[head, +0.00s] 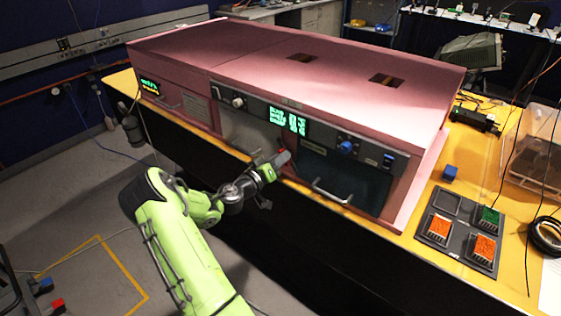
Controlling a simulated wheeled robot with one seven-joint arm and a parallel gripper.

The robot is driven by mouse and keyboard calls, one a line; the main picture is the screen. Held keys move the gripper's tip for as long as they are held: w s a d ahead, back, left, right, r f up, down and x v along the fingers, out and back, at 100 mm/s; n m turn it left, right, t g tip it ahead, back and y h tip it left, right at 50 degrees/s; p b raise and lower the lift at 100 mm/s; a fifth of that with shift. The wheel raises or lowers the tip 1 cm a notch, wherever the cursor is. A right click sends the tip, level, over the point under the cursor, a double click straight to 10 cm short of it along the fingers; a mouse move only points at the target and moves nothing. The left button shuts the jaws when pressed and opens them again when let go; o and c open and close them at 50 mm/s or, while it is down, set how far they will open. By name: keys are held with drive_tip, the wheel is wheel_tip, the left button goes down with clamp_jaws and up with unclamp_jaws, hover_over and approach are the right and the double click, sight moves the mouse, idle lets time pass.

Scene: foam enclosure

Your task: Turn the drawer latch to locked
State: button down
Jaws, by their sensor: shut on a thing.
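A long pink foam enclosure (185,48) stands on a yellow-topped bench. Its front has a dark drawer-like panel (350,178) with a pale bar handle (331,192). My gripper (282,160) is at the upper left edge of this panel, below the green display. It is shut on a small part there, which I take to be the drawer latch; the fingers cover most of it. A small reddish piece (281,146) shows just above the fingertips. I cannot tell which way the latch is turned.
A blue knob (346,147), a green display (289,120) and a white knob (238,102) sit on the front above my gripper. A black tray (463,236) with orange and green blocks and a blue cube (449,173) lie at right. The floor at left is mostly open.

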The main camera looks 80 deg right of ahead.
drive_tip(key=n, duration=0.5)
drive_tip(key=n+p, duration=0.1)
drive_tip(key=n, duration=0.4)
drive_tip(key=shift+w+f+p, duration=0.15)
drive_tip(key=shift+f+p, duration=0.05)
drive_tip(key=shift+p, duration=0.1)
drive_tip(key=shift+n, duration=0.4)
drive_tip(key=c, duration=1.2)
unclamp_jaws()
drive_tip(key=shift+o, duration=0.2)
drive_tip(key=v, duration=1.5)
drive_tip(key=shift+w+a+b, duration=0.2)
drive_tip(key=shift+a+b, duration=0.15)
